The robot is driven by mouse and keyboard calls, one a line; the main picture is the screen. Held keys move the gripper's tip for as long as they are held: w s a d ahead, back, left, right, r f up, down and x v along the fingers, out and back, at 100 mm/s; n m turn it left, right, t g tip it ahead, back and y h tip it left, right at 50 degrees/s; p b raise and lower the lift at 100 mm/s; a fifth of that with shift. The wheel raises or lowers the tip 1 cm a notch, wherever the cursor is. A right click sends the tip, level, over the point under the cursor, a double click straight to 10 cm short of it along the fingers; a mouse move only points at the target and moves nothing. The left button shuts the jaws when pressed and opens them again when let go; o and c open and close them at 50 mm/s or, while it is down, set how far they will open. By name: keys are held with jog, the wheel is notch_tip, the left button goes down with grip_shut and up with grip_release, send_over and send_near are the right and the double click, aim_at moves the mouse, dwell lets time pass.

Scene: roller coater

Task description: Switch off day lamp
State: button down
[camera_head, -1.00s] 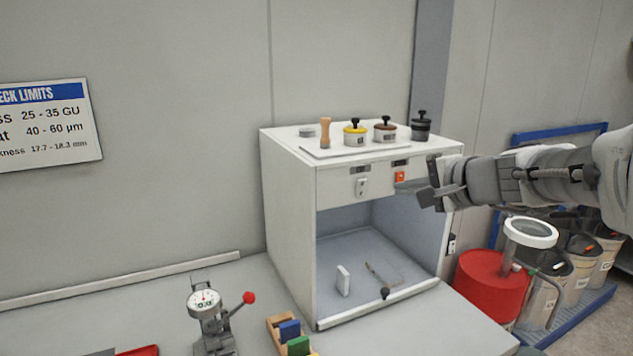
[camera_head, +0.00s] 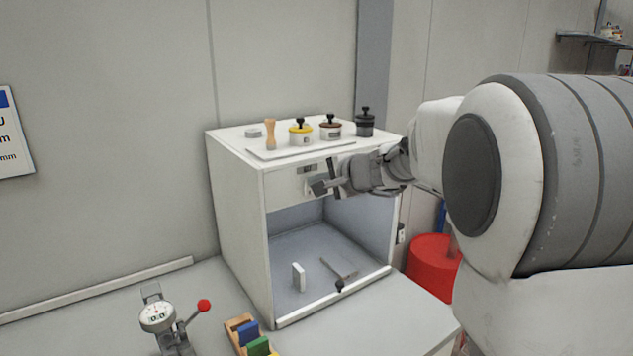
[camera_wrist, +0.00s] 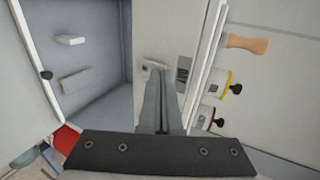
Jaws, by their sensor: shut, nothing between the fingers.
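The white light cabinet (camera_head: 236,215) stands on the bench with its front open. A small dark label (camera_head: 307,169) sits on its upper front panel, and the pale switch under it is mostly hidden by my gripper (camera_head: 322,187) in the head view. In the wrist view, the pale switch (camera_wrist: 153,64) is just beyond the tips of my shut, empty gripper (camera_wrist: 160,76). I cannot tell whether the tips touch it. The orange switch is hidden behind my gripper in the head view. Which switch is the day lamp's cannot be read.
On the cabinet top stand a wooden-handled tool (camera_head: 270,134), a yellow pot (camera_head: 301,134), a brown-topped pot (camera_head: 330,129) and a dark pot (camera_head: 365,124). A white block (camera_head: 298,277) stands inside. A dial gauge (camera_head: 158,317) and red drum (camera_head: 433,262) are nearby.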

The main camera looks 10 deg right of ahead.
jog(key=shift+w+a+r+g+p, duration=0.1)
jog(key=shift+w+g+p, duration=0.2)
jog(key=shift+p, duration=0.85)
jog(key=shift+r, duration=0.1)
jog(key=shift+r+p, duration=0.5)
jog(key=shift+r, duration=0.25)
jog(key=shift+s, duration=0.1)
